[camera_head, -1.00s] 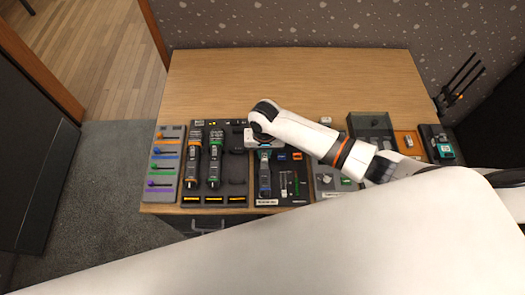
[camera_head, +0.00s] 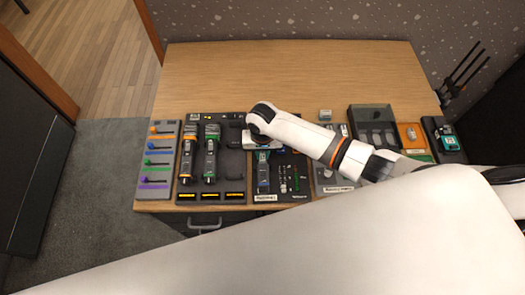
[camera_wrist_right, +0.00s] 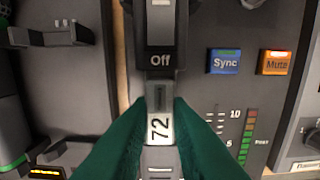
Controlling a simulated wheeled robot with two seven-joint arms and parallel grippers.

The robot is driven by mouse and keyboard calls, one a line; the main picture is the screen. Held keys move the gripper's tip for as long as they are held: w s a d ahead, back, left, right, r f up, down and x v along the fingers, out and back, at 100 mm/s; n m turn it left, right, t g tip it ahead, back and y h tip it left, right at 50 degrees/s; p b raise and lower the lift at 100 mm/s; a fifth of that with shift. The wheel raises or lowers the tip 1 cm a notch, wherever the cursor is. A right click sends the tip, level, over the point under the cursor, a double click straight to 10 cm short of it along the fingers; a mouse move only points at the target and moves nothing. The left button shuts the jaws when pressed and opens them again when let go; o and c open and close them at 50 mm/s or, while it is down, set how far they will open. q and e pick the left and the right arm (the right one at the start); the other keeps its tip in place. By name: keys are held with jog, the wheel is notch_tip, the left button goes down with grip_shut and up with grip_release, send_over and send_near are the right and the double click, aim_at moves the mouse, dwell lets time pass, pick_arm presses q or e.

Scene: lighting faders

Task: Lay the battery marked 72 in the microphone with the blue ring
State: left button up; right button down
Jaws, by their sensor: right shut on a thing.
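My right gripper (camera_wrist_right: 160,112) has green fingers, shut on a light battery marked 72 (camera_wrist_right: 159,129). In the head view the gripper (camera_head: 262,155) is partly hidden below my wrist, over a dark microphone (camera_head: 263,178) on the black panel. The wrist view shows this microphone's body with a switch marked Off (camera_wrist_right: 161,60) just above the battery. The battery is in line with the body; I cannot tell whether it touches the bottom of the bay. My left gripper is not in view.
Two microphones, one with orange (camera_head: 187,155) and one with green (camera_head: 211,155), lie in a dark rack to the left. A fader board (camera_head: 158,160) is further left. Sync (camera_wrist_right: 224,61) and Mute (camera_wrist_right: 274,62) buttons sit right of the fingers. The table's back (camera_head: 290,70) is clear.

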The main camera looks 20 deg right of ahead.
dwell(0.3)
jog(key=shift+p, duration=0.35)
jog(key=shift+f, duration=0.5)
dwell(0.6)
jog(key=c, duration=1.3)
grip_release()
jog(key=c, duration=0.3)
jog(key=shift+c, duration=0.2)
notch_tip(320, 180, up, 6)
jog(key=p, duration=0.6)
jog(key=shift+p, duration=0.35)
